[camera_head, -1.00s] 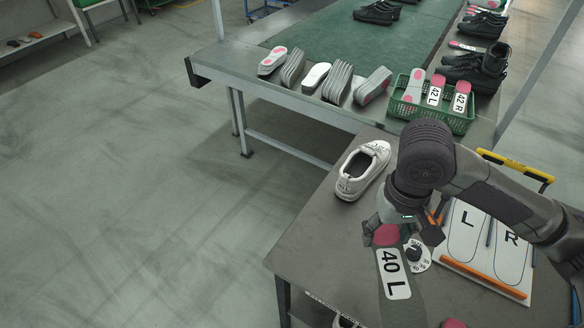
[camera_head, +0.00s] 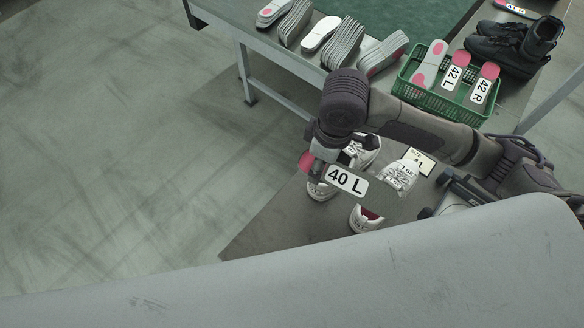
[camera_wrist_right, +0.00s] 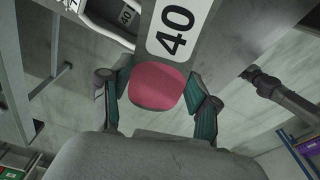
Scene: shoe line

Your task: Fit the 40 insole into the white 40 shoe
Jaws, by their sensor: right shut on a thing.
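The 40 L insole (camera_head: 346,181), with a white label and a pink end, is in my right gripper (camera_head: 316,168) above the table edge. In the right wrist view the insole (camera_wrist_right: 178,28) reaches up and away, its pink end between the fingers of my right gripper (camera_wrist_right: 157,92). A white shoe (camera_head: 321,192) is partly hidden below the insole. Another white shoe (camera_head: 368,157) is behind it, partly hidden by the arm. In the right wrist view, a white shoe (camera_wrist_right: 100,12) at top left shows a 40 label inside. The insole is outside the shoes. My left gripper is not in view.
Another white shoe (camera_head: 366,218) and a labelled white item (camera_head: 399,174) are on the dark table (camera_head: 290,205). A green crate (camera_head: 428,99) with 42 insoles stands behind. A large grey surface hides the lower head view.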

